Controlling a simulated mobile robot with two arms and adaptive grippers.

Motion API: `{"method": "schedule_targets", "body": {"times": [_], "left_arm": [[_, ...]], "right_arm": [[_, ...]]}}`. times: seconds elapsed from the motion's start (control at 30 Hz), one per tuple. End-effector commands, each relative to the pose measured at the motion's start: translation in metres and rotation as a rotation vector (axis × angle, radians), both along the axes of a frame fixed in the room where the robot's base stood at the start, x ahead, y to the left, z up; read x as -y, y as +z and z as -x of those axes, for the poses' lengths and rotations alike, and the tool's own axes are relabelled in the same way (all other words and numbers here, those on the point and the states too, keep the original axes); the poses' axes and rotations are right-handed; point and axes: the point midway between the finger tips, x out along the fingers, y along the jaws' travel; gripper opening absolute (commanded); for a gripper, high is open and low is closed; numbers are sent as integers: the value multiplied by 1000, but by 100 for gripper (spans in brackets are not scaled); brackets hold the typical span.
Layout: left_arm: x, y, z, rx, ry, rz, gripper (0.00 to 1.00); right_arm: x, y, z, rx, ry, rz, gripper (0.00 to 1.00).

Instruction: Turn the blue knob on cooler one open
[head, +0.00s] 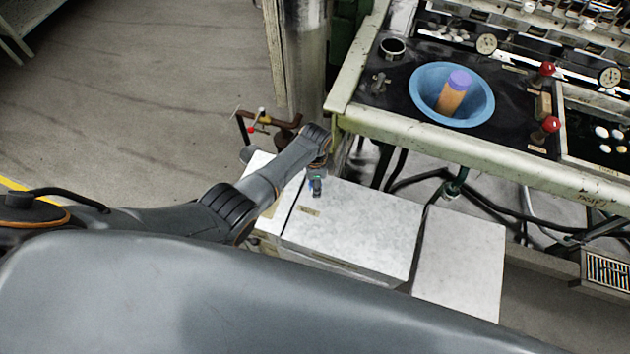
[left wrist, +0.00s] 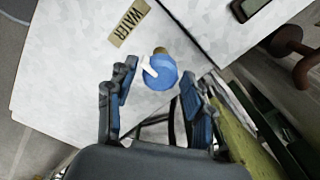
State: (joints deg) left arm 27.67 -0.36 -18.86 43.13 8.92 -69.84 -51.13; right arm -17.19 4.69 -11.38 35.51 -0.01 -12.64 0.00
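The blue knob (left wrist: 160,72) has a white pointer mark and a brass-coloured fitting behind it. It sits on a pale box top, beside a tan label reading WATER (left wrist: 130,22). My left gripper (left wrist: 158,98) is open, with its two blue-padded fingers apart on either side of the knob; I cannot tell whether they touch it. In the head view my left gripper (head: 316,182) is low over the pale-topped box (head: 365,232), near the label (head: 309,211); the knob is not clearly distinguishable there. No cooler number is legible. My right gripper is not in view.
A workbench (head: 480,155) stands close beyond the box, carrying a blue basin (head: 425,92) and red-knobbed levers (head: 548,124). Hoses run beneath it. Pipework with a red handle (head: 252,129) stands beside my left wrist. Another pale-topped box (head: 460,262) is to the right. Open floor lies left.

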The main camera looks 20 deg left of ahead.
Motion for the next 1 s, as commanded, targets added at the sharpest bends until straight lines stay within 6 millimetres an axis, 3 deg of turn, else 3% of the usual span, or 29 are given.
{"method": "schedule_targets", "body": {"times": [0.03, 0.17, 0.2, 0.57, 1.0], "left_arm": [[0, 0, 0, 0, 0, 0, 35], [0, 0, 0, -1, 0, 0, 9], [0, 0, 0, -1, 0, 0, 7], [0, 0, 0, -2, 65, 1, 7], [0, 0, 1, -3, 414, -1, 7]], "right_arm": [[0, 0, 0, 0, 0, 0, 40], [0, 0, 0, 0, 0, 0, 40], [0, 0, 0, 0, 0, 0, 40], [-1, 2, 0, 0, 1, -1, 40], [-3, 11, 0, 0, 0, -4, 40]]}}
